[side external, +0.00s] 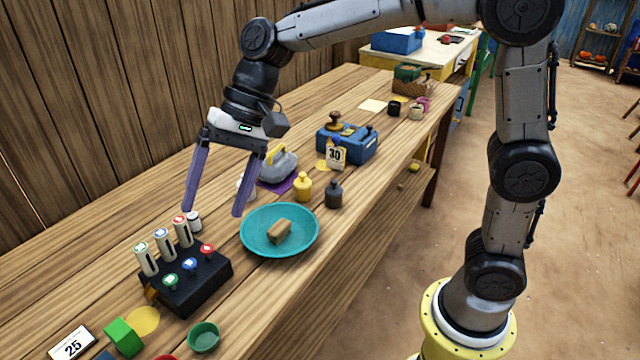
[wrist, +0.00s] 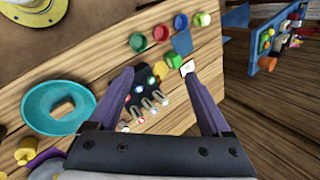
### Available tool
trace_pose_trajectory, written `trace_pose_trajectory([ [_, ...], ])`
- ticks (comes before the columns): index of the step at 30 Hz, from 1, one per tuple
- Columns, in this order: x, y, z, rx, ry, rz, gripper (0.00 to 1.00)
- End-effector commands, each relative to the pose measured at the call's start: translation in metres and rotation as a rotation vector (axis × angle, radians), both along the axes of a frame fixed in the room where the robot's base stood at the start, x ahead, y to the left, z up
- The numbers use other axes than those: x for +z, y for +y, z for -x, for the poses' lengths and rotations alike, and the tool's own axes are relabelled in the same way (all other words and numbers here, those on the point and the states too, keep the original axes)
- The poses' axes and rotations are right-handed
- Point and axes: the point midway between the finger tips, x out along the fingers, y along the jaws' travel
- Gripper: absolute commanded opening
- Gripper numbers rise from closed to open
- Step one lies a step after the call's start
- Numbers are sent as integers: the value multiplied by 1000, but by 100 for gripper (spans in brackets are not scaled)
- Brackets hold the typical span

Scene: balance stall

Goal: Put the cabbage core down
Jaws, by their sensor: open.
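A small tan-brown block (side external: 280,231) lies in a wide teal bowl (side external: 258,248); it may be the cabbage core, but I cannot tell for certain. The block (wrist: 63,107) and the teal bowl (wrist: 30,112) also show at the left of the wrist view. My gripper (side external: 213,212) has two long purple fingers spread wide apart, with nothing between them. It hangs above the table, behind and left of the bowl. In the wrist view my gripper (wrist: 158,70) points toward the black rack and the green block beyond it.
A black rack (side external: 188,287) with upright tubes and coloured knobs stands left of the bowl. Yellow (side external: 303,187) and dark (side external: 334,194) weights, a grey iron-like object (side external: 280,167) and a blue scale box (side external: 355,145) stand behind it. A green cup (side external: 204,337) and green block (side external: 123,337) are in front.

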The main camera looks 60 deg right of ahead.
Motion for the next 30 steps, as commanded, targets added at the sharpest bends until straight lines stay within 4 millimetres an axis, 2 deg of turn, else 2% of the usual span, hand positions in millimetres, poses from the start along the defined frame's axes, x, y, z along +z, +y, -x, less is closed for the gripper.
trace_pose_trajectory([
  [1, 8, -21, 18, 16, -55, 40, 82],
  [7, 15, -92, 88, 111, -238, 230, 82],
  [12, 4, -142, 147, 195, -363, 406, 82],
  [15, -8, -163, 176, 240, -415, 498, 82],
  [18, -18, -178, 195, 276, -449, 570, 82],
  [21, -25, -186, 207, 299, -467, 614, 82],
  [30, -28, -190, 212, 311, -473, 635, 82],
])
